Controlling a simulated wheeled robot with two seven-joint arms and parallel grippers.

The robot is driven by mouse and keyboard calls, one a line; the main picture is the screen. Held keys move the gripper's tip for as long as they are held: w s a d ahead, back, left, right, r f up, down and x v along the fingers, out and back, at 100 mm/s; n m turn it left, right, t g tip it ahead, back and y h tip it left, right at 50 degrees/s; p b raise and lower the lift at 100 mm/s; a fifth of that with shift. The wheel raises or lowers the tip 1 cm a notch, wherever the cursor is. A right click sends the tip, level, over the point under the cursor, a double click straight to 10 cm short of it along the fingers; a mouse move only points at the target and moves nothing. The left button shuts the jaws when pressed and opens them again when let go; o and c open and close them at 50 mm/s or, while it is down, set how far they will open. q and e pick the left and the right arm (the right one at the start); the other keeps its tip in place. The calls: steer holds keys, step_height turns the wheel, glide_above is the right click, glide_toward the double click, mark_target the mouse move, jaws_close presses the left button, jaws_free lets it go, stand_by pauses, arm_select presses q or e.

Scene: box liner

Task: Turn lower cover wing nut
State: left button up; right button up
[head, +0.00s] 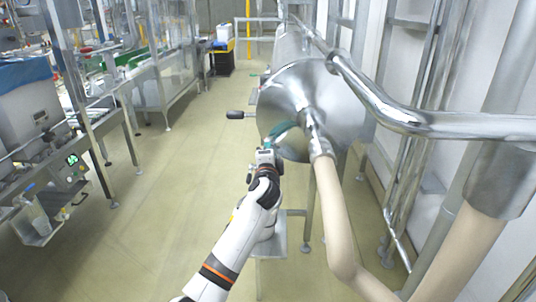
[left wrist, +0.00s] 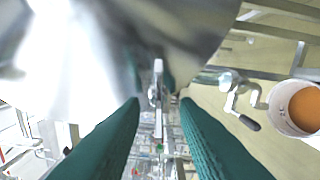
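The round polished steel cover (head: 300,95) closes the end of a horizontal steel cylinder, and its curved metal fills the top of the left wrist view (left wrist: 110,50). My left gripper (head: 270,147) is at the cover's lower left edge. In the left wrist view its two teal fingers (left wrist: 161,102) are apart. A small upright metal piece, apparently the lower wing nut (left wrist: 157,82), shows between and just beyond the fingertips. I see a gap on both sides of it, and contact cannot be made out. My right gripper is not in view.
A dark-handled lever (head: 238,115) sticks out left of the cover. A beige hose (head: 335,215) hangs from the cover's middle, with a thick steel pipe (head: 400,115) to the right. The floor (head: 150,220) at left is clear. A white cylinder with an orange inside (left wrist: 303,108) is at right.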

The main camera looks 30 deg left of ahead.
arm_select(q)
steer(key=v, duration=1.2)
stand_by(0.3)
